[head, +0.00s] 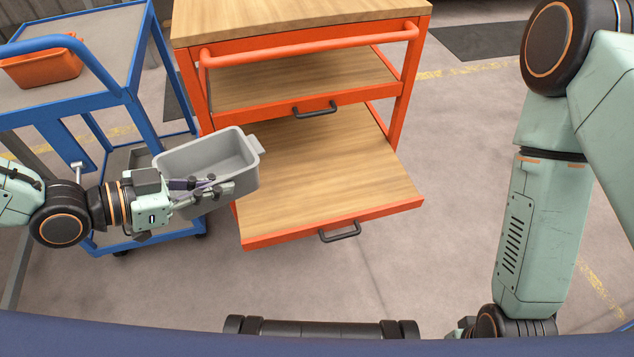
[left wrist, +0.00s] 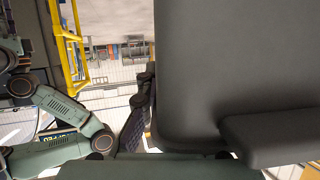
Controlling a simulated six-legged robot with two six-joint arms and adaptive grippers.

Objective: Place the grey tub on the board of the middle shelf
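The grey tub (head: 240,150) is held up by my left gripper (head: 212,187) at the left of the orange rack, in the head view. The gripper's fingers close on the tub's near side wall. The tub looks roughly upright and empty, and it overlaps the left edge of the pulled-out lower board (head: 330,175) in the picture. The middle shelf's board (head: 300,85) is bare, with an orange front edge and black handle. In the left wrist view the tub (left wrist: 235,60) fills the right side, dark and close.
The rack has a wooden top (head: 290,20) and an orange bar (head: 310,45) across its front above the middle board. A blue cart (head: 85,90) with an orange bin (head: 42,65) stands at the left. Floor right of the rack is clear.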

